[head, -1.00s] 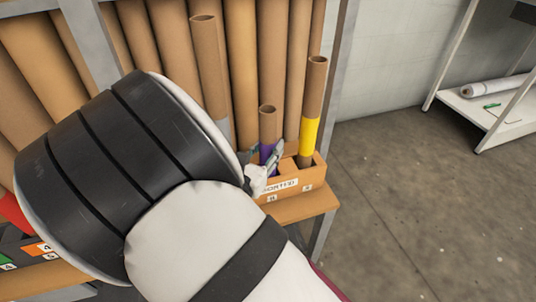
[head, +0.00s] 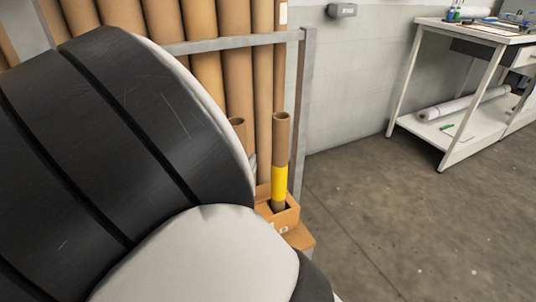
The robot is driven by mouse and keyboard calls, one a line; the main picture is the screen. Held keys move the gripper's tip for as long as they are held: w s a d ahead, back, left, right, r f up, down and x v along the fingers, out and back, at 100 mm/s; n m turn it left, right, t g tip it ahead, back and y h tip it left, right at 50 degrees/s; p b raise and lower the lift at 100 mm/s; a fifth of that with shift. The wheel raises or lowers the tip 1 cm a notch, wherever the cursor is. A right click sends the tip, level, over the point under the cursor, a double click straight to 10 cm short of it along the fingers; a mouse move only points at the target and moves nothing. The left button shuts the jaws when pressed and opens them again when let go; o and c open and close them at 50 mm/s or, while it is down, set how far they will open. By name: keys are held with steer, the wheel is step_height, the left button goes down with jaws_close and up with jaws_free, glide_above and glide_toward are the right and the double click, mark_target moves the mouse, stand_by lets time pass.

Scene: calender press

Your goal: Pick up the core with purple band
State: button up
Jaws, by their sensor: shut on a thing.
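The core with purple band (head: 238,125) shows only its open brown top end, just right of my arm's dark rounded link. Its purple band is hidden behind my arm. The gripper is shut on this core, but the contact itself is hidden. The core looks upright; whether its foot touches the box cannot be seen.
A taller core with a yellow band (head: 279,183) stands close on the right in an orange box (head: 287,218). Tall brown tubes (head: 233,60) stand behind a grey rack frame (head: 304,100). A white workbench (head: 440,135) is at right, with open floor (head: 400,220) before it.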

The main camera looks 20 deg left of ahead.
steer(key=s+d+p, duration=0.3)
steer(key=s+d, duration=0.9)
steer(key=d, duration=0.3)
steer(key=shift+s, duration=0.4)
